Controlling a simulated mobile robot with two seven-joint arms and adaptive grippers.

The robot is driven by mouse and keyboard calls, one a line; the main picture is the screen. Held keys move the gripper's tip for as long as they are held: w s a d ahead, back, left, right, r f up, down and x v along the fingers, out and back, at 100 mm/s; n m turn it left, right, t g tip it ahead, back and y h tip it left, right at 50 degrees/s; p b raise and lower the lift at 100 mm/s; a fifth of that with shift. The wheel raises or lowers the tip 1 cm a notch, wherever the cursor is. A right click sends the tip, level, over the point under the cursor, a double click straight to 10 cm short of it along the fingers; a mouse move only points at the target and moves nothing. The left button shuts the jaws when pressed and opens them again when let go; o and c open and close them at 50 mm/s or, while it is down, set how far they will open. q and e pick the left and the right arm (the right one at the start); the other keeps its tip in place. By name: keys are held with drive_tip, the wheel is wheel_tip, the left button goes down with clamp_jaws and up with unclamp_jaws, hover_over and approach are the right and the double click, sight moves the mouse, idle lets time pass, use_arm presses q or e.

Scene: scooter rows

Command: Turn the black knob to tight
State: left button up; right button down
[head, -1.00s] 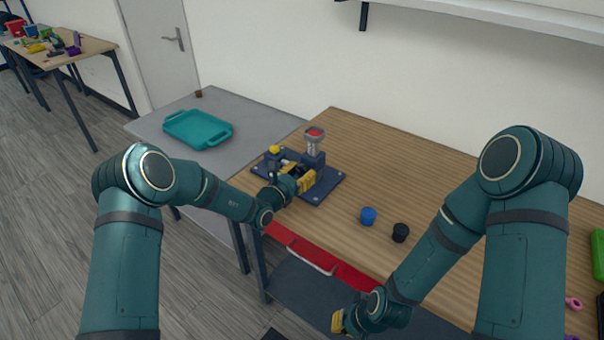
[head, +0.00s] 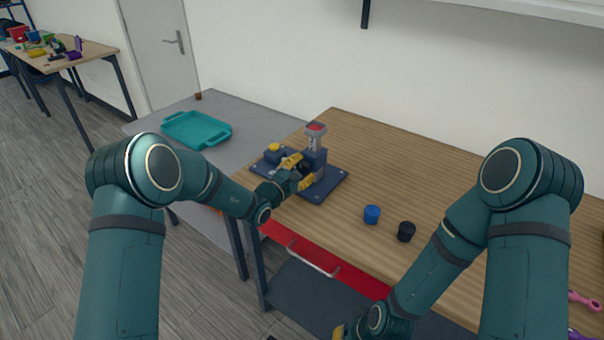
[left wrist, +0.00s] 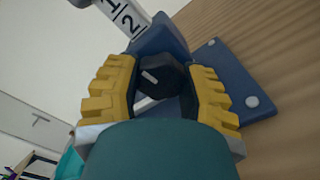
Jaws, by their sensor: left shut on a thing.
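The black knob (left wrist: 160,78), with a white mark on its face, sits on a dark blue fixture (head: 328,187) at the table's left back part. In the left wrist view the yellow fingers of my left gripper (left wrist: 160,66) stand on either side of the knob, shut on it. In the head view my left gripper (head: 302,169) reaches in from the left and hides the knob's details. The turning direction markings are not readable. My right gripper (head: 338,331) is at the bottom edge of the head view, mostly cut off, away from the fixture.
The fixture also carries a yellow button (head: 274,147) and a post with a red top (head: 316,127). A blue cap (head: 371,214) and a black cap (head: 406,231) stand on the wooden table to the right. A teal tray (head: 197,144) lies on the grey table at left.

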use_arm(q)
drive_tip(key=shift+m+b, duration=0.45)
drive_tip(key=shift+m, duration=0.25)
drive_tip(key=shift+r, duration=0.1)
drive_tip(key=o, duration=1.2)
drive_tip(key=shift+w, duration=0.1)
drive_tip(key=v, duration=1.2)
